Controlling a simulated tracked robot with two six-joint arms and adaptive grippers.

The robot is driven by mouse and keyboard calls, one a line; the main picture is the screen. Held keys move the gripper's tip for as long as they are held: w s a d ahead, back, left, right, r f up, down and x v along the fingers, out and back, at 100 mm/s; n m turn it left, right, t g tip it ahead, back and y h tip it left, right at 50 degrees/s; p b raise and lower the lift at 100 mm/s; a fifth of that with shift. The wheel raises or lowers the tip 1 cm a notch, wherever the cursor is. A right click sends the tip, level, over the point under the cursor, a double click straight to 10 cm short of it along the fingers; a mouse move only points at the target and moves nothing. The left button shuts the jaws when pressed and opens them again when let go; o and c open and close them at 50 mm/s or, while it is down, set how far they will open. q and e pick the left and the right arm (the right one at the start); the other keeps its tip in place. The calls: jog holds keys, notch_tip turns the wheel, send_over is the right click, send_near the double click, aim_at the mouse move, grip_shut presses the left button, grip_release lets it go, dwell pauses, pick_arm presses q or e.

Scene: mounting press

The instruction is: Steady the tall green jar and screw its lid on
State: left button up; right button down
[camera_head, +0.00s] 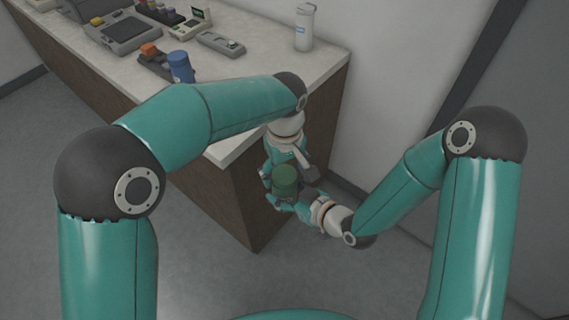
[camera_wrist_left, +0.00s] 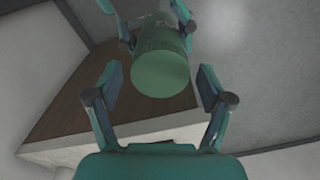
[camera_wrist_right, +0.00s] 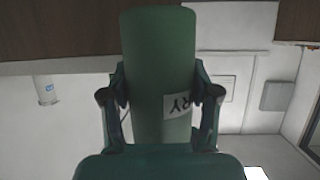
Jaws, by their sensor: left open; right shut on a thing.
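The tall green jar (camera_head: 286,190) hangs in the air beyond the bench's near corner, its round green top facing up. My right gripper (camera_wrist_right: 160,92) is shut on its side; the jar with a pale label also shows in the right wrist view (camera_wrist_right: 160,45). My left gripper (camera_wrist_left: 160,84) is open above the jar. In the left wrist view, the round top of the jar (camera_wrist_left: 160,72) lies between the spread fingers in the picture, with a gap on both sides. I cannot make out a seam between lid and jar.
The bench (camera_head: 110,52) stands at the left, its corner close to both grippers. On it are a blue jar (camera_head: 181,68), an orange piece (camera_head: 149,49), a grey device (camera_head: 221,42) and a white bottle (camera_head: 304,28). A wall is close behind. Floor is clear below.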

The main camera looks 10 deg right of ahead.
pick_arm(q)
jog(key=shift+c, duration=0.2)
jog(key=c, duration=1.2)
jog(key=shift+o, duration=0.2)
jog(key=m, duration=0.4)
jog(key=shift+m, duration=0.4)
jog(key=m, duration=1.3)
jog(key=shift+w+m, duration=0.1)
jog(key=shift+m, duration=0.2)
jog(key=o, duration=1.4)
jog(key=shift+c, duration=0.2)
